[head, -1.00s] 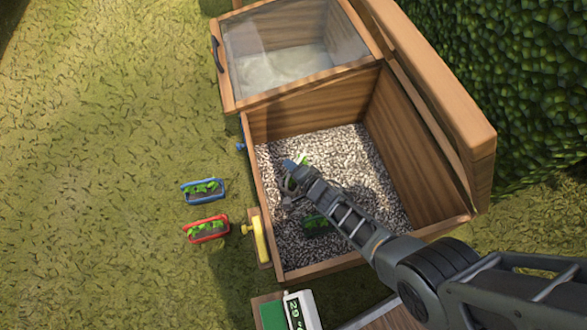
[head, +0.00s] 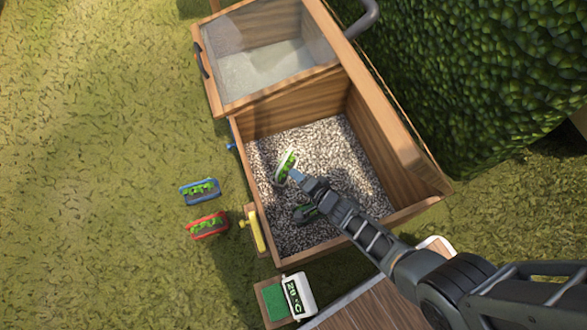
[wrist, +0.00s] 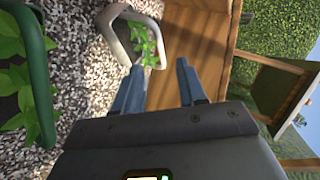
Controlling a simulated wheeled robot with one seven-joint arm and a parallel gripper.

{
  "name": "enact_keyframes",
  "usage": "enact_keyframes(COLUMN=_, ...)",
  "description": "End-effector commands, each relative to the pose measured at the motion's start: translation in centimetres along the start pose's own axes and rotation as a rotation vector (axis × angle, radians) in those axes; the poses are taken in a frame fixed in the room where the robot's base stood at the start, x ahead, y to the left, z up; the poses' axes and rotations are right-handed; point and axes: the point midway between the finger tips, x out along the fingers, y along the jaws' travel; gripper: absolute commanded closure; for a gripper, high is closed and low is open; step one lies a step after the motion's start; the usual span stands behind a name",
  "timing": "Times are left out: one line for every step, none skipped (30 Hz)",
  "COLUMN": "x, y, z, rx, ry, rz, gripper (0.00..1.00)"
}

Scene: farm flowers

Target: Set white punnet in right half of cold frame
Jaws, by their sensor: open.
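The white punnet (head: 286,165) with green seedlings is inside the open, gravel-floored half of the wooden cold frame (head: 262,196). In the wrist view the white punnet (wrist: 122,30) lies just beyond my fingertips and appears to sit on the gravel. My gripper (head: 297,177) is just beside the punnet in the head view. In the wrist view my gripper (wrist: 160,75) has its two blue-grey fingers apart with nothing between them. The left finger looks close to the punnet's rim; I cannot tell if they touch.
A dark green punnet (wrist: 38,75) with seedlings stands on the gravel nearby, partly under my arm in the head view. The other half has a closed glass lid (head: 265,55). Blue (head: 200,192) and red (head: 208,225) punnets sit on the grass. A thermometer box (head: 299,296) stands in front.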

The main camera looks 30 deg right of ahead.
Motion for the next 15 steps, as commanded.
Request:
enact_keyframes(x=-0.56, y=-0.13, z=-0.04, rx=0.0, ry=0.0, rz=0.001, gripper=0.59)
enact_keyframes(x=-0.7, y=-0.12, z=-0.03, rx=0.0, ry=0.0, rz=0.001, gripper=0.59)
enact_keyframes(x=-0.83, y=-0.1, z=-0.03, rx=0.0, ry=0.0, rz=0.0, gripper=0.59)
enact_keyframes(x=-0.91, y=-0.09, z=-0.03, rx=0.0, ry=0.0, rz=0.0, gripper=0.59)
enact_keyframes(x=-0.96, y=-0.06, z=-0.02, rx=0.0, ry=0.0, rz=0.0, gripper=0.59)
enact_keyframes(x=-1.0, y=-0.04, z=-0.02, rx=0.0, ry=0.0, rz=-0.001, gripper=0.59)
enact_keyframes(x=-1.01, y=-0.02, z=-0.01, rx=0.0, ry=0.0, rz=-0.001, gripper=0.59)
enact_keyframes(x=-1.01, y=-0.01, z=-0.01, rx=0.0, ry=0.0, rz=-0.001, gripper=0.59)
enact_keyframes(x=-1.0, y=0.01, z=0.0, rx=0.0, ry=0.0, rz=-0.001, gripper=0.59)
enact_keyframes(x=-1.0, y=0.02, z=0.0, rx=0.0, ry=0.0, rz=-0.001, gripper=0.59)
enact_keyframes(x=-0.99, y=0.02, z=0.0, rx=0.0, ry=0.0, rz=-0.001, gripper=0.59)
enact_keyframes(x=-1.0, y=0.03, z=0.0, rx=-0.001, ry=0.0, rz=-0.001, gripper=0.59)
enact_keyframes(x=-1.06, y=0.02, z=0.0, rx=-0.003, ry=0.001, rz=-0.002, gripper=0.59)
enact_keyframes(x=-1.17, y=0.0, z=0.0, rx=-0.007, ry=0.002, rz=-0.003, gripper=0.59)
enact_keyframes(x=-1.45, y=-0.03, z=0.01, rx=-0.016, ry=0.005, rz=-0.007, gripper=0.59)
